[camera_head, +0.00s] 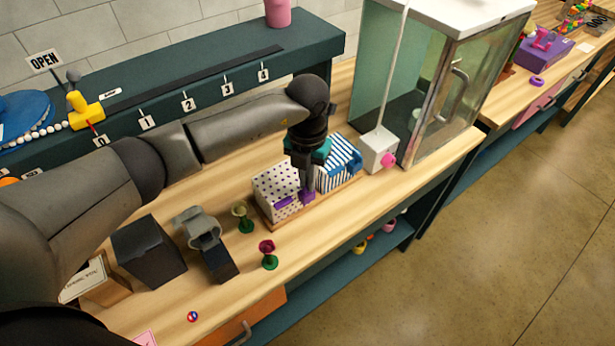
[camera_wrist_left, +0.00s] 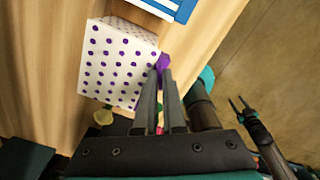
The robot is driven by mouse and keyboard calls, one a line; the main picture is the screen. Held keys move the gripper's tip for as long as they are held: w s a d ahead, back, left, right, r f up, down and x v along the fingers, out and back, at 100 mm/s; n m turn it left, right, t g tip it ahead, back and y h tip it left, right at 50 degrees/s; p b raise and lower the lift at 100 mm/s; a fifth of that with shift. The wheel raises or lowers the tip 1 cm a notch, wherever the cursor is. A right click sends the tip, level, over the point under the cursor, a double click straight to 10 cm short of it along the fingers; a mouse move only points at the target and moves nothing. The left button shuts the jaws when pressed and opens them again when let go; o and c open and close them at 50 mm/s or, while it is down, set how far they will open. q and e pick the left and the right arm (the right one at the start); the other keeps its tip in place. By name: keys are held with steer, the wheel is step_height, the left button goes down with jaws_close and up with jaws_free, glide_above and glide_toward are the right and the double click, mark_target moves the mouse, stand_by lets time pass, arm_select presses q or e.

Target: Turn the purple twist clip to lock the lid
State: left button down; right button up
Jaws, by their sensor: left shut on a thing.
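A white box with purple dots (camera_head: 277,188) stands on a wooden board on the table; it also shows in the left wrist view (camera_wrist_left: 118,62). The purple twist clip (camera_wrist_left: 163,62) sits at the box's right edge in the wrist view; in the head view the clip (camera_head: 307,197) shows below my fingers. My left gripper (camera_head: 307,184) points down and its fingers (camera_wrist_left: 163,78) are shut on the clip, hiding part of it. A slim dark gripper with two spread prongs, my right one (camera_wrist_left: 238,102), is over the floor, apart from the box.
A blue-and-white striped box (camera_head: 338,164) stands close beside the dotted box. Two small flowers in green holders (camera_head: 269,257) (camera_head: 243,218), a grey device (camera_head: 207,240) and a dark block (camera_head: 149,250) stand to the left. A glass cabinet (camera_head: 440,90) is to the right.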

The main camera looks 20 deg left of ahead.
arm_select(q)
steer(key=n+p, duration=0.1)
steer(key=n, duration=0.4)
steer(key=shift+r+n, duration=0.15)
steer(key=shift+n, duration=0.25)
steer(key=n+p, duration=0.2)
steer(key=n, duration=0.4)
stand_by(0.3)
steer(key=c, duration=1)
jaws_free()
step_height(320, 180, up, 15)
steer(key=shift+b, duration=0.4)
